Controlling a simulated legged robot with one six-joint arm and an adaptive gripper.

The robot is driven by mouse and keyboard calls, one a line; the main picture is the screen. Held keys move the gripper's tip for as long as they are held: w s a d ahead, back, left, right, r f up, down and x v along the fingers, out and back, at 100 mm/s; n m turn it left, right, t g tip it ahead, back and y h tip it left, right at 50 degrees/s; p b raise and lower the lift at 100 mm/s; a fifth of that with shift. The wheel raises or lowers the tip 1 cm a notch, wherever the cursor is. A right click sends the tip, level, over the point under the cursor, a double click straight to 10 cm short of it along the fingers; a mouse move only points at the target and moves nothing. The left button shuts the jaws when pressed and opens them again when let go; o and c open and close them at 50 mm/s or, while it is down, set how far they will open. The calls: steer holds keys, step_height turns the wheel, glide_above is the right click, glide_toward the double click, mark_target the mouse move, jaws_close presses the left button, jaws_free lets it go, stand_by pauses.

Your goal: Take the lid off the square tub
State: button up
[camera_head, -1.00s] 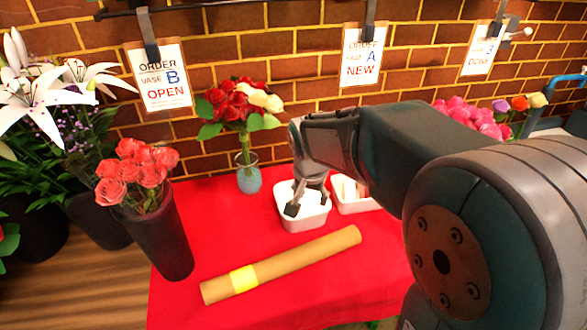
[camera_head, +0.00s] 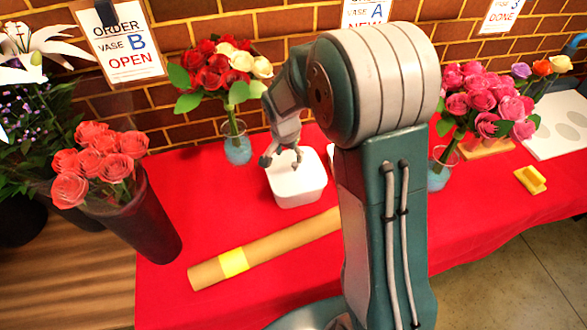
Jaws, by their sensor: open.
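The square tub (camera_head: 299,201) stands on the red table near its middle, pale and with rounded corners. A white lid (camera_head: 302,174) appears to cover its top. My gripper (camera_head: 282,159) is above the lid's far left part, fingers pointing down and spread apart. I see nothing between the fingers. Whether the fingertips touch the lid I cannot tell.
A vase of red and cream roses (camera_head: 237,143) stands just behind left of the tub. A cardboard tube (camera_head: 285,245) lies in front. A black bucket of coral roses (camera_head: 150,225) stands left. My arm hides the table to the right.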

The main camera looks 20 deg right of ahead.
mark_target(295, 164)
steer(key=f, duration=0.1)
steer(key=d+f, duration=0.1)
steer(key=f, duration=0.2)
steer(key=shift+w+d+f, duration=0.1)
steer(key=shift+d+f, duration=0.1)
steer(key=shift+d, duration=0.2)
steer(key=shift+f, duration=0.4)
steer(key=shift+a, duration=0.1)
jaws_close()
